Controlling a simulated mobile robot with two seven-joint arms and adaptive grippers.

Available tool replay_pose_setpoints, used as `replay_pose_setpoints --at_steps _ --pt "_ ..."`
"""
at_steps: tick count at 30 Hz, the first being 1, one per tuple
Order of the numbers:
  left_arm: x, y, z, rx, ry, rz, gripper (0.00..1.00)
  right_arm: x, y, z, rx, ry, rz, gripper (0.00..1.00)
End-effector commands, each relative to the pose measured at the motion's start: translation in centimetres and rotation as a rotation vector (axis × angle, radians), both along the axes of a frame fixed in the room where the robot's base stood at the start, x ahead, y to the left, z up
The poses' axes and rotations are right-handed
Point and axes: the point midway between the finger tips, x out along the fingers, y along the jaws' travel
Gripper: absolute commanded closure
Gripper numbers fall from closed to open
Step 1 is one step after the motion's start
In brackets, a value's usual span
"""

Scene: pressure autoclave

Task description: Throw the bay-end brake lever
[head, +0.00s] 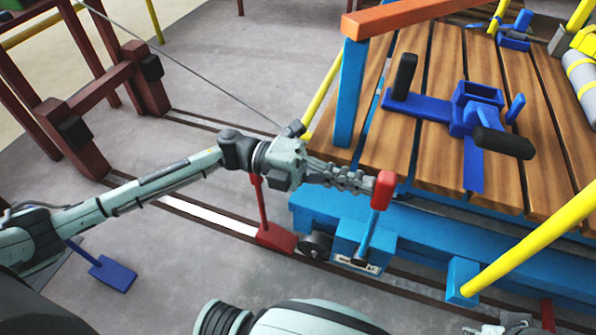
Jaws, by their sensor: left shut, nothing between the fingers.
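A brake lever with a red grip (384,185) and a blue shaft rises from a blue box (362,248) with a small label, at the near left corner of the blue cart frame (440,228). The lever stands nearly upright, leaning slightly right at the top. My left gripper (369,184) reaches in from the left, shut and empty, with its fingertips right beside the red grip. I cannot tell whether they touch it. At the bottom right edge a small grey part of what looks like my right gripper (498,326) shows, mostly cut off.
A red chock with an upright handle (275,238) sits on the rail beside the cart wheel (316,243). The cart has a wooden deck (400,150), blue fixtures and yellow rails (525,245). A dark red buffer frame (100,90) stands at left. Floor between is mostly clear.

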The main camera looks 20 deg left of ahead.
Motion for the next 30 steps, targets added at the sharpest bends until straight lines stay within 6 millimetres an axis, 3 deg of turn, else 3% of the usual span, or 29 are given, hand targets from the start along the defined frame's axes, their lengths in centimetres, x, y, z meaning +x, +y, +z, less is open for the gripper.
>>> replay_pose_setpoints --at_steps 12,30 --pt "-0.1 -2.3 0.5 0.002 -0.002 0.0 1.0 -0.1 -0.3 -1.1 -0.001 0.028 -0.007 0.6" --pt "-0.1 -2.7 0.5 0.002 -0.002 -0.001 1.0 -0.1 -0.3 -1.4 0.0 0.03 -0.005 0.6"
